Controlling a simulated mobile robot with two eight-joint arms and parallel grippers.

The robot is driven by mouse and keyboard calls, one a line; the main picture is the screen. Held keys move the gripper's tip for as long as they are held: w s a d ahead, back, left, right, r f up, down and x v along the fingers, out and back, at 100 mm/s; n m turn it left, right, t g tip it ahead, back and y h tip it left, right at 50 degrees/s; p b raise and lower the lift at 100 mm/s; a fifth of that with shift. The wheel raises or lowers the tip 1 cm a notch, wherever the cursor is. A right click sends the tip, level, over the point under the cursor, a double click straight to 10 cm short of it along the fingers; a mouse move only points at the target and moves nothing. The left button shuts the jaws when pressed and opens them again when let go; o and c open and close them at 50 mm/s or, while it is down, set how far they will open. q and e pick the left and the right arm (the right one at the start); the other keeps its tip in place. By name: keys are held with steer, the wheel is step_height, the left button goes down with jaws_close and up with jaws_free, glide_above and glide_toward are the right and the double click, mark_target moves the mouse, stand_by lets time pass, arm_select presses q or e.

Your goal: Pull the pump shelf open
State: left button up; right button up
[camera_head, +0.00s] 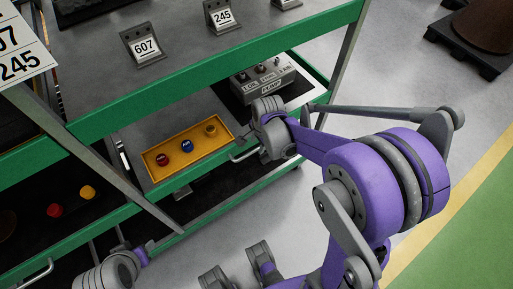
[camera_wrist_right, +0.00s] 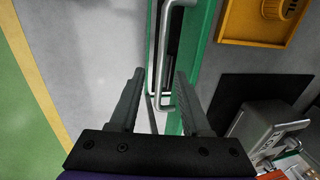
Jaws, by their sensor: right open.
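The pump shelf holds a grey pump box (camera_head: 263,80) marked PUMP and a yellow tray (camera_head: 160,178) with a red, a blue and a yellow knob-like part. Its metal bar handle (camera_head: 243,153) sits on the shelf's front; it also shows in the right wrist view (camera_wrist_right: 164,60). My right gripper (camera_wrist_right: 160,88) is open, with the near end of the handle between its fingers in that picture. I cannot tell whether they touch it. In the head view my right gripper (camera_head: 268,135) is beside the handle, fingers mostly hidden. A grey-and-purple left arm end (camera_head: 108,272) shows at lower left, jaws unclear.
The green-edged upper shelf (camera_head: 185,87) with tags 607 and 245 overhangs the pump shelf. A lower bay at left holds red and yellow knobs (camera_head: 56,210). Grey floor (camera_head: 300,215) lies open in front. A dark pallet (camera_head: 470,45) stands at top right.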

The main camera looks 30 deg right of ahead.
mark_target(256, 149)
steer(key=shift+w+f, duration=0.25)
steer(key=shift+f, duration=0.65)
steer(key=shift+w+f, duration=0.2)
steer(key=shift+f, duration=0.7)
jaws_close()
